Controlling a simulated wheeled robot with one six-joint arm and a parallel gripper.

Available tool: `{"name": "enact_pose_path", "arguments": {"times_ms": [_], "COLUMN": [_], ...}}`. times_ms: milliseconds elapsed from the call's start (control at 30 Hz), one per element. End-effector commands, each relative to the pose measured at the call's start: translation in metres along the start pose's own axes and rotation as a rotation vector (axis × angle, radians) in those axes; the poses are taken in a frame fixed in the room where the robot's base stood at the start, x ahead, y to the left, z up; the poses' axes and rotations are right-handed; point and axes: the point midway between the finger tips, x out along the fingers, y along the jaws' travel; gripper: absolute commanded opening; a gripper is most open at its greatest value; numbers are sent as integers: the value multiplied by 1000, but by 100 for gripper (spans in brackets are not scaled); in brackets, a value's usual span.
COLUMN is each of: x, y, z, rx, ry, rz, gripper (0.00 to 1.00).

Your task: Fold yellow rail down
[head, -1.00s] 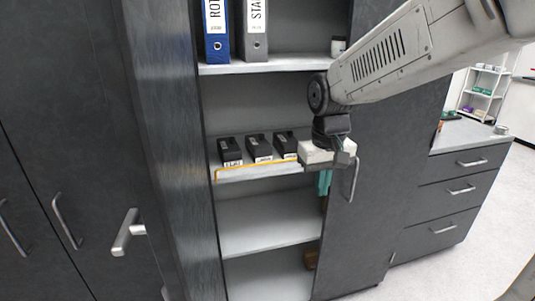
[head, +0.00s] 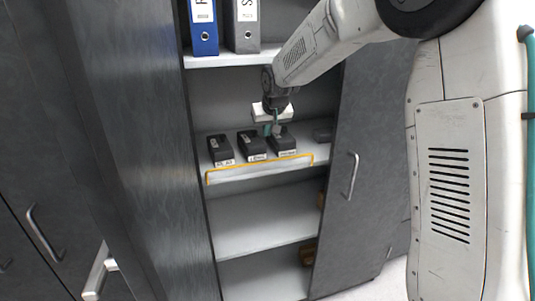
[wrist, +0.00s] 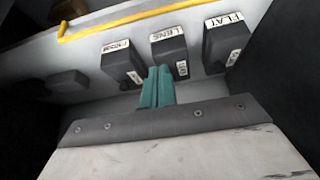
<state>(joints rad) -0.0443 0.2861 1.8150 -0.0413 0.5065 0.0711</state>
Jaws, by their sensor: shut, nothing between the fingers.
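The thin yellow rail (head: 240,167) runs along the front edge of the middle shelf, standing raised above the edge with bent ends. It also shows in the wrist view (wrist: 120,21), beyond the black boxes. My gripper (head: 275,128) is shut and empty, behind the rail over the shelf, close to the right-hand labelled box. In the wrist view its teal fingers (wrist: 157,88) are together, pointing between the LENS box (wrist: 169,52) and the neighbouring box (wrist: 121,63). They appear apart from the rail. I cannot tell whether they touch a box.
Three labelled black boxes (head: 251,145) stand in a row behind the rail. A low dark object (head: 323,134) lies at the shelf's right. Binders (head: 203,27) stand above, and the upper shelf (head: 222,60) limits headroom. Cabinet walls close both sides; the lower shelf (head: 255,225) is mostly clear.

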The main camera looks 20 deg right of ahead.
Motion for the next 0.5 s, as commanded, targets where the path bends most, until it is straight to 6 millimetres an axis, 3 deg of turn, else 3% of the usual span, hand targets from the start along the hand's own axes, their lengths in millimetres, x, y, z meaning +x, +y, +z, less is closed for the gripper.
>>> {"name": "enact_pose_path", "arguments": {"times_ms": [233, 500], "x": [12, 65], "y": [1, 3], "z": [1, 2], "rx": [1, 3], "ry": [-3, -5], "rz": [1, 2], "gripper": [0, 0]}}
